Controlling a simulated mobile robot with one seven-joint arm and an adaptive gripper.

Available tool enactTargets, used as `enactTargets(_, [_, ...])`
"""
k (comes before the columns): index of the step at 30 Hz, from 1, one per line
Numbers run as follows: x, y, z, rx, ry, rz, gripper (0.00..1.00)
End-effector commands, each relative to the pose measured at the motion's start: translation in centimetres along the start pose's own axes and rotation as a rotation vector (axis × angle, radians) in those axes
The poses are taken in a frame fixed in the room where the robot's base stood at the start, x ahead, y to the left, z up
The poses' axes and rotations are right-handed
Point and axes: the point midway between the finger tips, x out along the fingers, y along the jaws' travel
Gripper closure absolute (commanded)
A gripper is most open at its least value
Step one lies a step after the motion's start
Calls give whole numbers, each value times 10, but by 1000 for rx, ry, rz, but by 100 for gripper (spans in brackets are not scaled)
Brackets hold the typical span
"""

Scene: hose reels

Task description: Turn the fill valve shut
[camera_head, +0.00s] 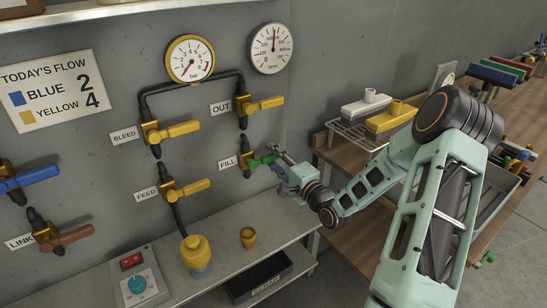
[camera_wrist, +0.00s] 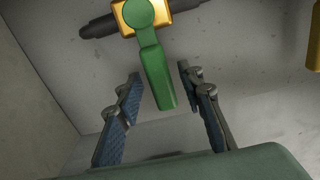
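The fill valve is the one with a green handle (camera_head: 263,160) beside the FILL label (camera_head: 227,162) on the wall. In the wrist view its green handle (camera_wrist: 157,75) reaches from a brass body (camera_wrist: 128,16) on a dark pipe (camera_wrist: 98,27). My gripper (camera_head: 278,158) is at the handle's right end in the head view. In the wrist view my gripper (camera_wrist: 158,72) is open, with one finger on each side of the handle's free end. The fingers partly hide the handle in the head view.
The OUT valve's yellow handle (camera_head: 265,104) is just above, and the FEED valve's yellow handle (camera_head: 188,189) is to the left. A wooden bench (camera_head: 340,240) stands right.

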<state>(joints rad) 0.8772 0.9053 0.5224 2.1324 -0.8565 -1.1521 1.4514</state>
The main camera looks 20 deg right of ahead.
Motion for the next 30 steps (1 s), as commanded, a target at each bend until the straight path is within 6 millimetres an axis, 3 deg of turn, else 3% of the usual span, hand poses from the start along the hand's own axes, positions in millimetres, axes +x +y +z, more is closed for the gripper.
enactTargets(8, [-13, -1, -1, -2, 2, 0, 65])
enactTargets(21, [-100, 0, -1, 0, 3, 0, 65])
enactTargets(30, [-120, 0, 0, 0, 0, -1, 65])
